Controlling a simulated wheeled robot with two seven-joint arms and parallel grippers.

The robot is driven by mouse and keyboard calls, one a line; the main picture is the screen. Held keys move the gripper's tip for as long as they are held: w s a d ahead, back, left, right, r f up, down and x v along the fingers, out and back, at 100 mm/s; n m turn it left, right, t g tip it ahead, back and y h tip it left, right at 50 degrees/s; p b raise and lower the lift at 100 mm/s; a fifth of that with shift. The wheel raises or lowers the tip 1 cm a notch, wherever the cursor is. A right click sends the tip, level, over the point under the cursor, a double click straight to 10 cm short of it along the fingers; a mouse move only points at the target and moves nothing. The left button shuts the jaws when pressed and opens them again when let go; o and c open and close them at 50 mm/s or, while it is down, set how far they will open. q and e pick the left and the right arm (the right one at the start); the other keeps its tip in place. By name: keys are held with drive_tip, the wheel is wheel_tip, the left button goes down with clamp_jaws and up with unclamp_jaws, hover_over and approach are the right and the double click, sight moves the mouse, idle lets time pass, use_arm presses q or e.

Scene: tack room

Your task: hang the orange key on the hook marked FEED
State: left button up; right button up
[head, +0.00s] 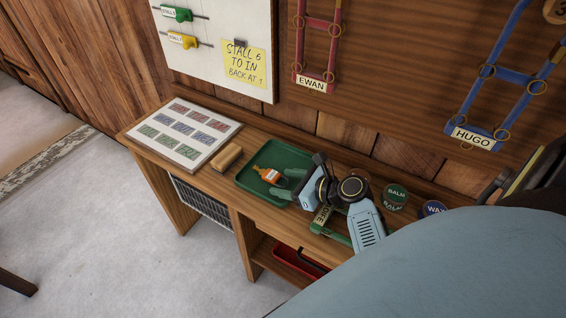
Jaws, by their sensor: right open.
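The orange key (267,174), with a pale label on it, lies in the green tray (250,188) on the wooden bench. My right gripper (287,182) is over the right part of the tray, its fingers apart and close to the right of the key. Nothing shows between the fingers, and I cannot tell whether one touches the key. No hook marked FEED can be read in this view. My left gripper is not in view.
A wooden block (227,157) and a card board (184,133) lie left of the tray. BALM (396,193) and WAX (433,208) tins stand right. A green labelled strap (322,222) lies under my arm. Halters marked EWAN (312,83) and HUGO (473,138) hang above.

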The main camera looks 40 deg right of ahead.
drive_tip(key=p+v, duration=0.1)
drive_tip(key=v, duration=0.1)
drive_tip(key=p+v, duration=0.2)
drive_tip(key=v, duration=0.1)
drive_tip(key=shift+w+d+r+p, duration=0.1)
drive_tip(key=shift+w+d+p, duration=0.05)
drive_tip(key=shift+d+p, duration=0.2)
drive_tip(key=p+v, duration=0.2)
drive_tip(key=v, duration=0.1)
drive_tip(key=shift+s+r, duration=0.15)
drive_tip(key=shift+s, duration=0.2)
drive_tip(key=shift+s+d+r+p, duration=0.25)
drive_tip(key=shift+s+p, duration=0.15)
drive_tip(key=shift+s, duration=0.15)
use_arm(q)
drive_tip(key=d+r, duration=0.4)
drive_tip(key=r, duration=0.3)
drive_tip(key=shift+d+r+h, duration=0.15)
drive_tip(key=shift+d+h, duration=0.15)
use_arm(e)
drive_tip(key=shift+f, duration=0.1)
